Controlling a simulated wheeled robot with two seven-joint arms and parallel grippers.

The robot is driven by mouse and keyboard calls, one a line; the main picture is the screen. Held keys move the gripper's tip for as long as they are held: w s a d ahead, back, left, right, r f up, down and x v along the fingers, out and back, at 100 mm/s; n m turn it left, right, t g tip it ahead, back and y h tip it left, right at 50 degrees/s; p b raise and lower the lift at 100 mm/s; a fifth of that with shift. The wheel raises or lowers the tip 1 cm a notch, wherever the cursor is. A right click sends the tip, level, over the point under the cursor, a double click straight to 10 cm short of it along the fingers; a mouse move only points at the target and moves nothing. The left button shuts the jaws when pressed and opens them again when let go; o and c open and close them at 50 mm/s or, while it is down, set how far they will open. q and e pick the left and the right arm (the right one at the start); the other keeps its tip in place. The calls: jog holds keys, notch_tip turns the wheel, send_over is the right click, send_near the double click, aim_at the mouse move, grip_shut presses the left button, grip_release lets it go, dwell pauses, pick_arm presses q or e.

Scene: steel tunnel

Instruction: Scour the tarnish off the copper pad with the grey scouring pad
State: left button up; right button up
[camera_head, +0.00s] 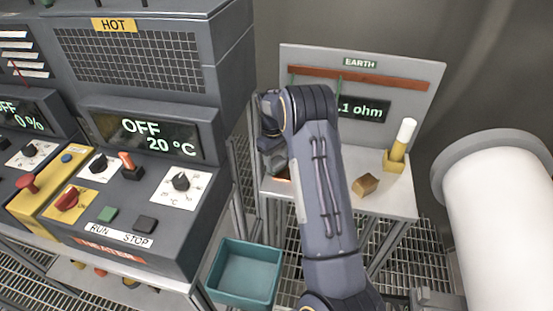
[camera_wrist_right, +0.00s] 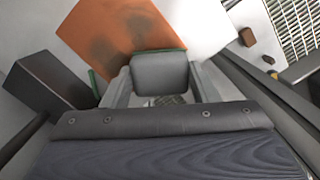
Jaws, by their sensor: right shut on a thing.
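The copper pad (camera_wrist_right: 85,25) is an orange plate with two dark, smudged tarnish patches. In the head view only a sliver of it (camera_head: 282,180) shows on the white bench, behind my right arm. My right gripper (camera_wrist_right: 162,85) is shut on the grey scouring pad (camera_wrist_right: 160,73), a small grey block between its fingers. The scouring pad overlaps the copper pad's lower edge in the wrist view; I cannot tell whether they touch. In the head view my right gripper (camera_head: 272,158) is partly hidden by its own arm. My left gripper is not in view.
A panel marked EARTH (camera_head: 420,75) stands behind the bench. A brown block (camera_head: 365,185) and a yellow holder with a white-topped stick (camera_head: 394,162) are right of my arm. A dark block (camera_wrist_right: 45,82) lies beside the copper pad. A teal bin (camera_head: 245,272) stands lower left.

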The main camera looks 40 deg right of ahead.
jog(key=shift+f+b, duration=0.4)
jog(key=shift+f, duration=0.15)
